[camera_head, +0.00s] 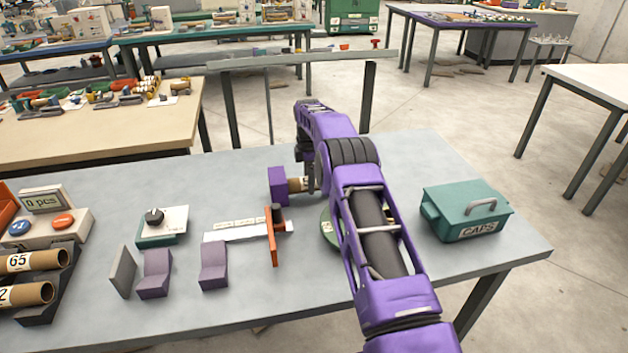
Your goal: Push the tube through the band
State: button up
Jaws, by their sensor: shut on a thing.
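A short brown cardboard tube (294,185) with a partly hidden printed label is near the table's middle, lying about level. Its left end meets an upright purple block (278,187); I cannot tell whether it enters the block. My gripper (311,180) is shut on the tube's right part, and my purple arm covers much of what lies behind. Two more brown tubes, one marked 65 (35,261) and one (28,295) with a label ending in 2, lie in a dark rack at the far left. No band is clearly recognisable; it may be hidden by the arm or block.
An orange upright plate (272,238) stands at a white scale strip (230,231). Purple angled supports (155,274) (213,266) and a grey plate (122,272) stand in front. A green CAPS box (465,210) is right, a knob unit (162,226) left. A green disc (327,228) is partly hidden.

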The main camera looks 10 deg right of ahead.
jog(key=shift+a, duration=1.3)
jog(key=shift+f, duration=0.45)
jog(key=shift+b, duration=0.3)
jog(key=o, duration=1.5)
